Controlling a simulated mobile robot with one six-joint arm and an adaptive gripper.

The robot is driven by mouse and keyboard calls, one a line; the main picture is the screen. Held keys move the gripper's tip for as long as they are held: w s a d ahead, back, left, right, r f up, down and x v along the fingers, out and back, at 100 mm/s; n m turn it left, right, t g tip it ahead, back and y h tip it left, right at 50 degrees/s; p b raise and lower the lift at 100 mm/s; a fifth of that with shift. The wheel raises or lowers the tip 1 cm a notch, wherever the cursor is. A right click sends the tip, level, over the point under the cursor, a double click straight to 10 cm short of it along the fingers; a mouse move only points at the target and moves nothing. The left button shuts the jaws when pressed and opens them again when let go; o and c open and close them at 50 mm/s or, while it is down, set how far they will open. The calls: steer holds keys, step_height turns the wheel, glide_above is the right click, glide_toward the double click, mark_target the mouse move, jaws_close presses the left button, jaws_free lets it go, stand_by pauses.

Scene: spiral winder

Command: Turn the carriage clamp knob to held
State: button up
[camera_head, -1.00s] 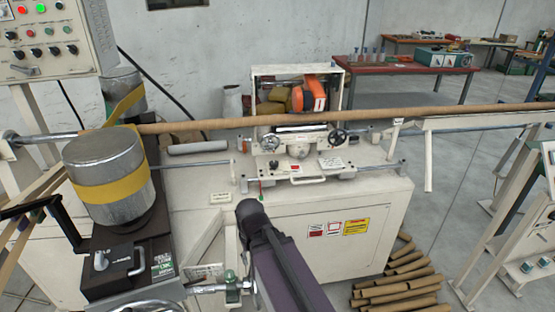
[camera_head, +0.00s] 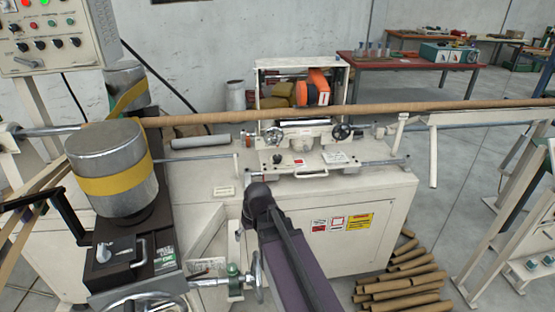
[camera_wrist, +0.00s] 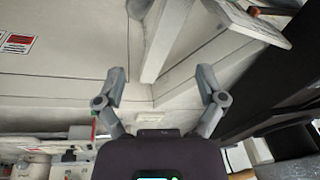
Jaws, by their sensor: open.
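The white carriage (camera_head: 318,164) sits on rods on top of the winder, below the long brown tube. It has two handwheels, a small black knob (camera_head: 277,158) and a red part (camera_head: 299,162) on its front plate. I cannot tell which part is the clamp knob or read its setting. My arm's dark end stands in front of the carriage's left side, below it and apart from it; its fingers are hidden in the head view. In the wrist view my gripper (camera_wrist: 161,73) is open and empty, with the cream machine front beyond it. Part of the carriage area shows at lower left.
A metal drum with a yellow belt (camera_head: 110,185) stands at left, with a handwheel unit (camera_head: 240,280) below. The brown tube (camera_head: 400,108) spans the machine. Cut tubes (camera_head: 405,275) lie on the floor at right. The cream top left of the carriage is mostly clear.

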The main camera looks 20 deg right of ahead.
steer(key=w+d+n+t+y+b, duration=0.15)
steer(key=w+d+t, duration=0.35)
steer(key=w, duration=0.6)
steer(key=m+t+h+b, duration=0.1)
steer(key=t+h+b, duration=0.15)
steer(key=t, duration=0.35)
glide_toward(278, 157)
steer(key=s+d+r, duration=0.1)
steer(key=s, duration=0.2)
steer(key=shift+y, duration=0.4)
steer(key=shift+w+b, duration=0.15)
steer(key=shift+b, duration=0.15)
steer(key=b+x, duration=0.5)
steer(key=x, duration=0.8)
steer(key=shift+w, duration=0.3)
steer(key=shift+a, duration=0.1)
steer(key=c, duration=1.2)
